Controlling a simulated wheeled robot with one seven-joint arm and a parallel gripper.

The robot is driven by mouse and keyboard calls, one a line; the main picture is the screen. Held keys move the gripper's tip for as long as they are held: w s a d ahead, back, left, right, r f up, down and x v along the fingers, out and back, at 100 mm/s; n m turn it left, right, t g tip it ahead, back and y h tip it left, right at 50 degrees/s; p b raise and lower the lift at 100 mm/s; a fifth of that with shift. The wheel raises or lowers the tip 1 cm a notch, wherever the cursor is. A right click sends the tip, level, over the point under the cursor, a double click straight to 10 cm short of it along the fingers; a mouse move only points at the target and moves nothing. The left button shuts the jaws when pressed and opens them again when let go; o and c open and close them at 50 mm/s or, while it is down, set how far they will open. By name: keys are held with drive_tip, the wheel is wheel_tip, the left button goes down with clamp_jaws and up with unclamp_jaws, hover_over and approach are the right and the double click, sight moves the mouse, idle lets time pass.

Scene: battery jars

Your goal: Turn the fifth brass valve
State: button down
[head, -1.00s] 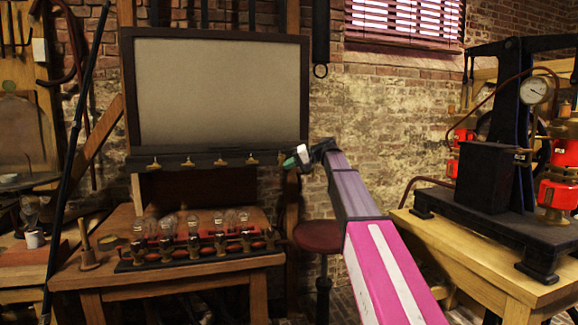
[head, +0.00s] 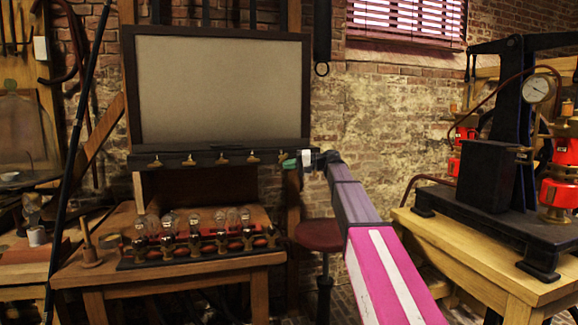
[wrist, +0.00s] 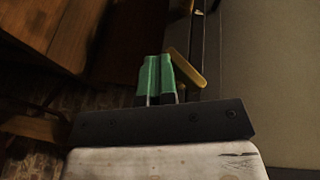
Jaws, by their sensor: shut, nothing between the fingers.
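Several brass valves sit in a row along a dark rail (head: 205,157) under the framed board. The fifth brass valve (head: 282,156) is at the rail's right end, just left of my gripper (head: 290,163). My gripper is shut and empty. Another bit of brass (wrist: 181,6) shows farther along the rail at the top edge.
A wooden table (head: 180,268) below the rail bears several glass jars or bulbs in a row. A red stool (head: 319,234) stands under my arm. A black press (head: 490,175) with a gauge stands on the right bench.

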drive_tip(key=shift+s+a+f+m+t+y, duration=0.2)
drive_tip(key=shift+m+y, duration=0.3)
drive_tip(key=shift+y, duration=0.6)
drive_tip(key=shift+w+a+f+m+t+y, duration=0.1)
drive_tip(key=shift+a+m+t+y, duration=0.3)
drive_tip(key=shift+y, duration=0.7)
idle(1.2)
drive_tip(key=shift+f, duration=0.1)
idle(1.1)
